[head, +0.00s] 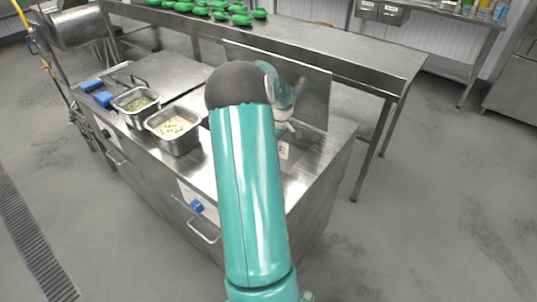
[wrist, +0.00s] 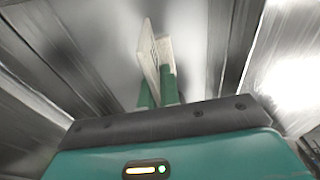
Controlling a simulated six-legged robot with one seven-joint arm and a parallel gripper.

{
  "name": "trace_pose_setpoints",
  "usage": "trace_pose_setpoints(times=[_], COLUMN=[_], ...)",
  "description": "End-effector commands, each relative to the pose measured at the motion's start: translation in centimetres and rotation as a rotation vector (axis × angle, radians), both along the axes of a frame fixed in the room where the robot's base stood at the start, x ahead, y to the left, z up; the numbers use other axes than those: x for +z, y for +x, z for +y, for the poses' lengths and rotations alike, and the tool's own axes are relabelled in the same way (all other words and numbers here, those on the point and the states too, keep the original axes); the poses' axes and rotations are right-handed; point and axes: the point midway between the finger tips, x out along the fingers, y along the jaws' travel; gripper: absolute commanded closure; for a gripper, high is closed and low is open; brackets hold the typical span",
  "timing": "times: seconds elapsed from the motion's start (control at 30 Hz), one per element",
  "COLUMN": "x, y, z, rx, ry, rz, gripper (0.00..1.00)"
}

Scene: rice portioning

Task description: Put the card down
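The card (head: 284,151) is small and white with dark lettering, and shows at the right part of the steel counter in the head view, just below my gripper (head: 284,130). In the wrist view the card (wrist: 148,50) is a pale, thin plate seen nearly edge-on between the green fingers of my gripper (wrist: 158,80). The fingers are close together and shut on it. My arm hides part of the counter around it. I cannot tell whether the card's lower edge touches the steel.
Two steel pans of food, one greenish (head: 138,105) and one pale (head: 176,128), stand on the counter (head: 325,148) left of my arm. Blue items (head: 97,91) lie further left. Several green objects (head: 240,19) stand on the back table. The counter's right end looks bare.

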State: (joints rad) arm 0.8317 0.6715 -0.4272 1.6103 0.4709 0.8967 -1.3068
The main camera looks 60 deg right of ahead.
Motion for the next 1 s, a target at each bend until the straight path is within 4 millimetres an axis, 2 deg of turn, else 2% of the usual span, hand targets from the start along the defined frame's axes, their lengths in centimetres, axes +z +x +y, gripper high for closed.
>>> trace_pose_setpoints(times=[0.1, 0.27, 0.5, 0.87, 0.9, 0.97, 1.0], x=[-1.9, -3.2, -6.3, -6.7, -6.6, -6.6, -6.6], y=[-0.2, -0.1, 0.0, 0.2, 0.2, 0.2, 0.2], z=[0.1, 0.1, -0.1, -0.3, -0.3, -0.3, -0.3], rx=[-0.003, -0.003, -0.003, -0.002, -0.002, -0.002, -0.002], ry=[0.0, -0.001, -0.001, -0.001, -0.002, -0.002, -0.002], rz=[0.001, -0.001, 0.0, -0.001, -0.001, -0.001, -0.001], gripper=[1.0, 1.0, 1.0, 1.0, 0.88, 0.76, 0.74])
